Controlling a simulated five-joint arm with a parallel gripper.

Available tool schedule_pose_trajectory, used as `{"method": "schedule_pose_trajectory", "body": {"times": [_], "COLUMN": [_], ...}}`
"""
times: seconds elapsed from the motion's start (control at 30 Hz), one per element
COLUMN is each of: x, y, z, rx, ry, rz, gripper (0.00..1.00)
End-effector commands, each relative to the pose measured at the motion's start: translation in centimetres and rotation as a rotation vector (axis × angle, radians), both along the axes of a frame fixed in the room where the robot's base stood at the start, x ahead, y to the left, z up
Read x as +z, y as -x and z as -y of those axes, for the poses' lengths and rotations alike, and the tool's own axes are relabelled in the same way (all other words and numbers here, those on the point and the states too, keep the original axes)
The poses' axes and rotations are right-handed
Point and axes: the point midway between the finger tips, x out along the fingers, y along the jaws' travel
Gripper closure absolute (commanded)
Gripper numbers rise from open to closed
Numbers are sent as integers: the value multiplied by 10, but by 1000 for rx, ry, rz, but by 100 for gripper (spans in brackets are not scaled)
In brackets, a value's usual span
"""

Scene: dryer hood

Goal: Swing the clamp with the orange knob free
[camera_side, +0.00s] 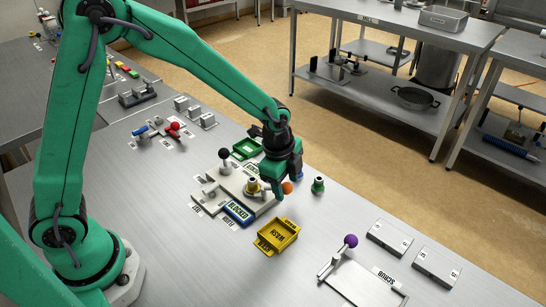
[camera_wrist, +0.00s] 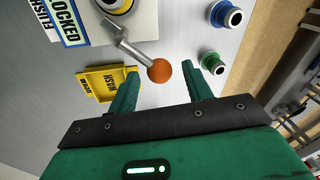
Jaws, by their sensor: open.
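The clamp's orange knob (camera_side: 287,188) sits at the end of a grey metal lever (camera_wrist: 132,42) in the wrist view. In that view the orange knob (camera_wrist: 160,71) lies between and just beyond the fingertips of my gripper (camera_wrist: 172,75), with a gap on the right side. My gripper (camera_side: 286,193) is open and reaches down beside the knob in the side view. The lever joins a pale fixture (camera_side: 228,187) that carries a yellow-ringed part (camera_side: 252,186). The fingers hide part of the clamp in the side view.
A yellow WASH tray (camera_side: 278,236) lies in front of the fixture, and a green tray (camera_side: 246,149) behind it. A green-bodied plug (camera_side: 318,185) stands to the right. A purple-knobbed lever (camera_side: 351,241) is near the SCRUB plate. Bare table lies between.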

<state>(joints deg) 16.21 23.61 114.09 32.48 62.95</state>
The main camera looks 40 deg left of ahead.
Motion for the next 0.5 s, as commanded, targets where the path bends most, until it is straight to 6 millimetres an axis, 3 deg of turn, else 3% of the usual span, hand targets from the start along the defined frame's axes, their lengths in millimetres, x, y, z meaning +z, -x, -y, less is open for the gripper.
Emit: {"method": "schedule_pose_trajectory", "body": {"times": [0.5], "x": [57], "y": [9], "z": [-3], "rx": [1], "ry": [1], "rz": [2], "gripper": [50]}}
